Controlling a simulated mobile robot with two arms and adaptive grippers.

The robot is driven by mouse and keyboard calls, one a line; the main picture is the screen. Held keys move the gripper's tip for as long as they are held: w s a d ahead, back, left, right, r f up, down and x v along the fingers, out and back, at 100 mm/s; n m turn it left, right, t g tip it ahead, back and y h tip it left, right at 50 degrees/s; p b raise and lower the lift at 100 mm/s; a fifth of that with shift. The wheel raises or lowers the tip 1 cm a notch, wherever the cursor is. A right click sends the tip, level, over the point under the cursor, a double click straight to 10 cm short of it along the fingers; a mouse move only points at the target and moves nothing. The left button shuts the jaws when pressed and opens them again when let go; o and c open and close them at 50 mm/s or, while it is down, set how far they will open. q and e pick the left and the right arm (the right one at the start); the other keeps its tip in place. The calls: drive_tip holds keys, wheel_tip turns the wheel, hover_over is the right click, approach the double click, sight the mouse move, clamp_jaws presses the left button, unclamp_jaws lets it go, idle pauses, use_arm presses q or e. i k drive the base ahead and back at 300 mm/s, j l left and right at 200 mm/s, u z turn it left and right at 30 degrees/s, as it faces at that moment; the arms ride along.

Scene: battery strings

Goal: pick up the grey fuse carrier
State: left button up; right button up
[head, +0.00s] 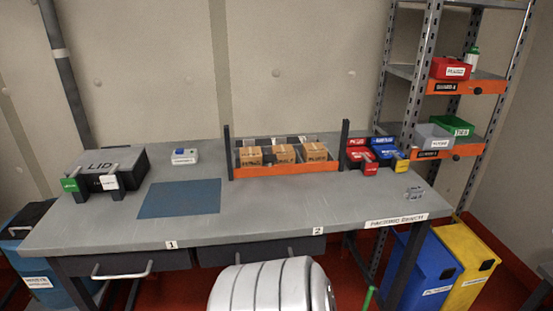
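A small grey piece (415,193), which looks like the grey fuse carrier, lies on the right end of the grey workbench (270,215), behind the front-edge label. It is too small to make out its details. Nothing touches it except the bench top. Neither of my grippers is in view.
A black case marked LID (100,165) stands at the bench's left, a blue mat (180,199) right of it. An orange-fronted rack (287,168) holds brown boxes. Red and blue items (368,165) stand right of it. Shelving (415,80) rises behind. The front middle is clear.

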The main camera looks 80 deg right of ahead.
sight(413, 192)
drive_tip(key=z, duration=3.65)
drive_tip(key=i+l+z, duration=0.1)
